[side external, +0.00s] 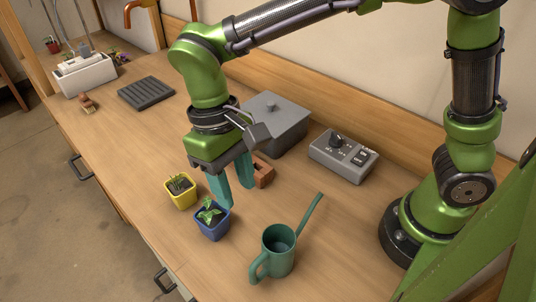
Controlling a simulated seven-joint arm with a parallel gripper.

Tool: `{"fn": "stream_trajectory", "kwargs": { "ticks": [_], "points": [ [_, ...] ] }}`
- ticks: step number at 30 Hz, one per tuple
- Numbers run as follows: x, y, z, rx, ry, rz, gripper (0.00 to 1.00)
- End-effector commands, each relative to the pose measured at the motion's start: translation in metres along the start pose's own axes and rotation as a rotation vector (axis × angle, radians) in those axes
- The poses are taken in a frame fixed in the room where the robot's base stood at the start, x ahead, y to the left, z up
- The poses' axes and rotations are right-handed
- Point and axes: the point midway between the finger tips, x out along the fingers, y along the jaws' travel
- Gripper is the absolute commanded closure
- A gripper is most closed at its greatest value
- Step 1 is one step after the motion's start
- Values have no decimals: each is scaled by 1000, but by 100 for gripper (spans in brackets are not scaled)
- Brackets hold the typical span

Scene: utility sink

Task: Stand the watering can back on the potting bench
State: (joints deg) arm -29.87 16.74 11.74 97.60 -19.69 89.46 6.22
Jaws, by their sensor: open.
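The green watering can (279,254) stands upright on the wooden potting bench (330,225), near its front edge. Its handle is at the lower left and its long spout points up to the right. My gripper (236,194) is open, pointing down above the bench, up and to the left of the can and apart from it.
A blue pot with a seedling (212,222) and a yellow pot (181,191) stand left of my gripper. A dark ribbed tray (146,93) lies farther left.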

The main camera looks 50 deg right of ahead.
Motion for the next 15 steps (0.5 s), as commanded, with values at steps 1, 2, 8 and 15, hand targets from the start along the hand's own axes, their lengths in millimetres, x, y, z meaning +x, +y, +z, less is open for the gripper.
{"fn": "stream_trajectory", "kwargs": {
  "ticks": [1,2,8,15],
  "points": [
    [-18,26,1,38,73,-36,56],
    [-25,40,2,56,112,-54,56],
    [-58,126,22,188,390,-163,56],
    [-66,199,58,344,700,-237,56]
  ]
}}
